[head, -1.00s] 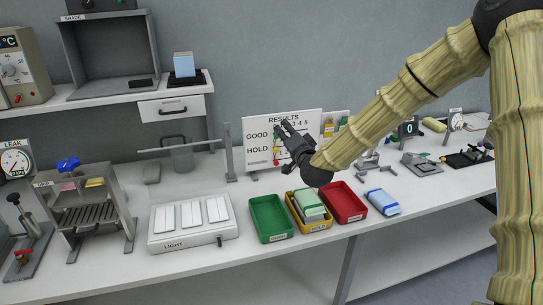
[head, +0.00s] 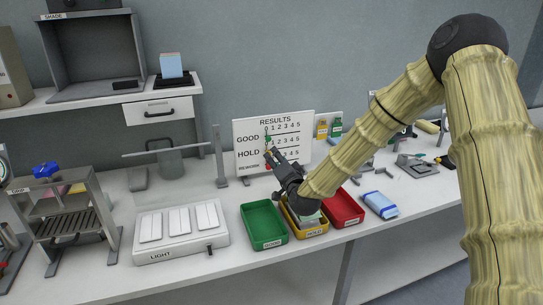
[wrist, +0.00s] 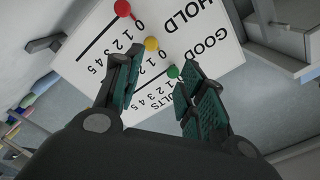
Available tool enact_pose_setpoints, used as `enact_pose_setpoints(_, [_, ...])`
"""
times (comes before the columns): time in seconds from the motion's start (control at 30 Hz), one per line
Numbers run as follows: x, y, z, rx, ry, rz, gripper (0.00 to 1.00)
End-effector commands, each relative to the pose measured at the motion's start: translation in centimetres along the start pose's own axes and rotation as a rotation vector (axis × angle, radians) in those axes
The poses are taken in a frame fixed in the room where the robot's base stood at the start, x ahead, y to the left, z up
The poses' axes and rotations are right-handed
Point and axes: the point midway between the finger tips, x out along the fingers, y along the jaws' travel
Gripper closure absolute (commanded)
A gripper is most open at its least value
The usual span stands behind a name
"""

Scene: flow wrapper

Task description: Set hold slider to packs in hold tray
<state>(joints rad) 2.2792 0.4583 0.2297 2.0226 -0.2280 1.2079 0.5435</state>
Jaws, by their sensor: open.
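The white results board (head: 292,150) stands upright at the back of the bench. In the wrist view it is upside down, with a green knob (wrist: 172,72), a yellow knob (wrist: 151,44) and a red knob (wrist: 122,8) near the zero ends of its number rows. My gripper (head: 271,158) is open and empty in front of the board. In the wrist view its fingertips (wrist: 160,68) lie on either side of the space just below the yellow knob; contact cannot be told. The yellow hold tray (head: 308,233) contains pale green packs (head: 311,218), partly hidden by my gripper.
A green tray (head: 263,222) and a red tray (head: 345,208) flank the hold tray; both look empty. A blue pack (head: 380,204) lies at the right. The light box (head: 180,232) and a metal post (head: 219,158) stand left of my gripper.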

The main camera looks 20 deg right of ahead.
Motion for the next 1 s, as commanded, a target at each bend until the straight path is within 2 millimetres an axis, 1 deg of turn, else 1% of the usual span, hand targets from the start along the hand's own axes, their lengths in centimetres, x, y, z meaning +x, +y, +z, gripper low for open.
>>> enact_pose_setpoints(0.17, [0.0,1.9,1.3,-0.001,0.0,0.002,0.6])
enact_pose_setpoints(0.4, [3.8,1.9,1.1,-0.001,0.003,0.001,0.6])
enact_pose_setpoints(0.6, [6.2,1.9,1.1,-0.001,0.002,0.002,0.6])
enact_pose_setpoints(0.8, [7.3,2.0,1.1,0.0,0.002,0.001,0.6])
enact_pose_setpoints(1.0, [7.4,2.0,1.1,0.0,0.002,0.002,0.6])
